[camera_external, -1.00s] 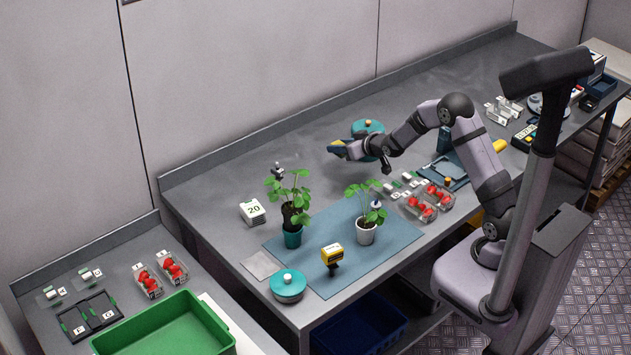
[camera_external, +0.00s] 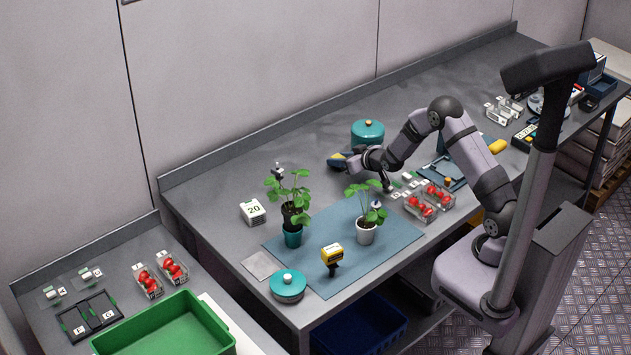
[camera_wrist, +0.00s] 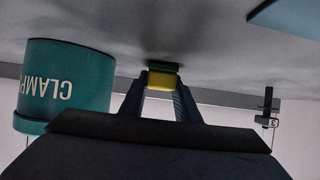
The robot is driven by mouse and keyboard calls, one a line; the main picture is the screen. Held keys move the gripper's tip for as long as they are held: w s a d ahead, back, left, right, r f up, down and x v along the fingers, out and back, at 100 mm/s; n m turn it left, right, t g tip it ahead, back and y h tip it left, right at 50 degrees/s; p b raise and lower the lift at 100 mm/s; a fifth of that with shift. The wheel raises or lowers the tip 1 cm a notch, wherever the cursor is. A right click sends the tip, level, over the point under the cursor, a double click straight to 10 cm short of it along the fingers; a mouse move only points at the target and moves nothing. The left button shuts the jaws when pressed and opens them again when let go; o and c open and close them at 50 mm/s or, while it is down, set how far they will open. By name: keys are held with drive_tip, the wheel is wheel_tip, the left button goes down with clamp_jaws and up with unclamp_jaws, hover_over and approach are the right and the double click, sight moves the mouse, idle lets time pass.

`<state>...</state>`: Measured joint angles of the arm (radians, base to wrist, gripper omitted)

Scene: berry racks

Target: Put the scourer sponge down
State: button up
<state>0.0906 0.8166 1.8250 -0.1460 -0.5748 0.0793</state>
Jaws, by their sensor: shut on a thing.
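The scourer sponge (camera_wrist: 162,80), yellow with a green layer, is between the fingertips of my gripper (camera_wrist: 161,92) in the wrist view. Its green side faces the grey worktop and appears to be at or very near it; I cannot tell for certain whether it touches. In the external view the sponge (camera_external: 336,159) shows as a small yellow patch at the tip of my gripper (camera_external: 343,161), low over the grey worktop. My gripper is shut on the sponge. The fingers hide part of it.
A teal pot (camera_external: 368,134) marked CLAMP stands close behind my gripper; it also shows in the wrist view (camera_wrist: 66,85). Potted plants (camera_external: 366,232) stand on a blue mat (camera_external: 318,262) toward the front.

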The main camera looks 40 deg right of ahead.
drive_tip(key=shift+f, duration=0.15)
drive_tip(key=shift+f, duration=0.1)
drive_tip(key=o, duration=1)
drive_tip(key=shift+r, duration=0.25)
drive_tip(key=b+v, duration=0.2)
drive_tip(key=v, duration=0.9)
drive_tip(key=shift+s+r, duration=0.15)
drive_tip(key=shift+s, duration=0.1)
drive_tip(key=shift+s+r, duration=0.1)
drive_tip(key=shift+s, duration=0.15)
